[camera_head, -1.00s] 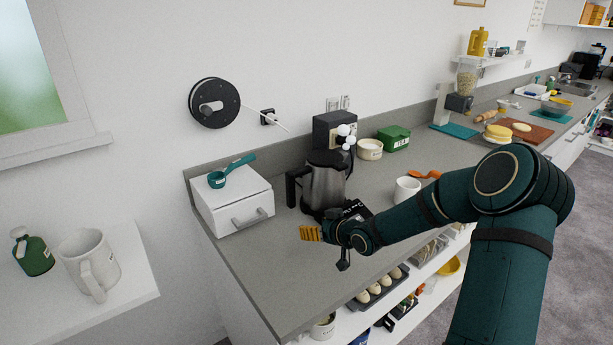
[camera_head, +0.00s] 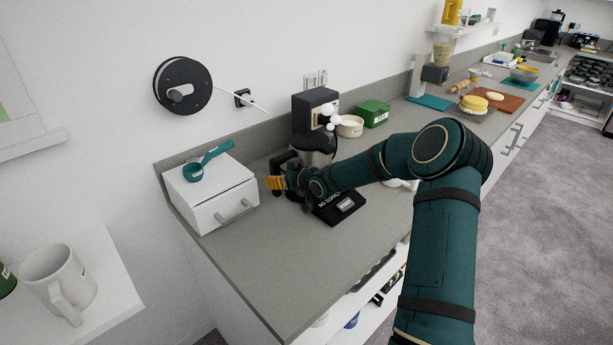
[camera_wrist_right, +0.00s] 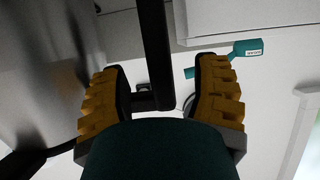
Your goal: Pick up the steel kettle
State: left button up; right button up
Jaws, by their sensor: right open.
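The steel kettle (camera_head: 318,148) stands upright at the back of the counter in the head view, with its lower part hidden behind my right arm. In the right wrist view its steel body (camera_wrist_right: 40,65) fills the left side. Its black handle (camera_wrist_right: 155,55) runs between the two yellow finger pads. My right gripper (camera_head: 276,183) is at the handle side of the kettle, also seen in the wrist view (camera_wrist_right: 158,85). It is open, with a finger on each side of the handle and a visible gap by each. My left gripper is not in view.
A white box (camera_head: 210,195) with a teal scoop (camera_head: 208,163) on top stands left of my gripper. A black scale (camera_head: 340,206) lies in front of the kettle. A black appliance (camera_head: 315,105) stands behind it. The front counter is clear.

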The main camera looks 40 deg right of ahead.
jog(key=x, duration=0.5)
jog(key=shift+w, duration=0.2)
jog(key=shift+c, duration=0.2)
grip_shut()
jog(key=shift+r, duration=0.15)
